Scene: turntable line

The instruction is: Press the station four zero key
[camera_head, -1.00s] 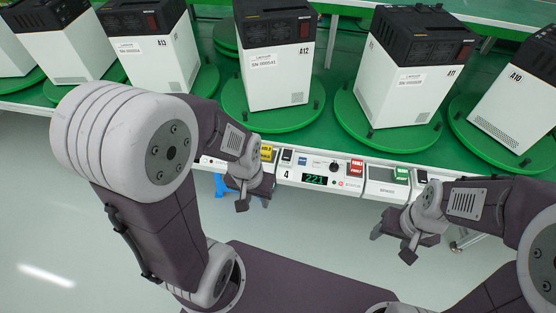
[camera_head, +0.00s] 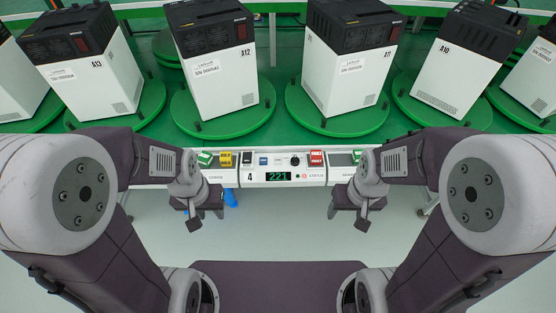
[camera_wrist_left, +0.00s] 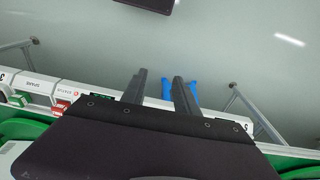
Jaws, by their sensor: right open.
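The station four panel (camera_head: 282,166) sits at the front edge of the green line, marked 4, with a lit display (camera_head: 278,176) reading 221. It carries a blue key (camera_head: 263,160), a dark knob (camera_head: 295,160) and a red key (camera_head: 316,158). Key lettering is too small to read, so I cannot tell which is the zero key. My left gripper (camera_head: 195,218) hangs left of the panel, apart from it; in the left wrist view its fingers (camera_wrist_left: 159,90) are spread and empty. My right gripper (camera_head: 362,220) is open and empty, right of and below the panel.
A yellow key (camera_head: 225,159) and green key (camera_head: 204,158) lie left of the panel; another green key (camera_head: 357,156) lies right. White units, including A12 (camera_head: 222,85) and A11 (camera_head: 345,85), stand on green turntables behind. Open floor (camera_head: 280,225) lies in front.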

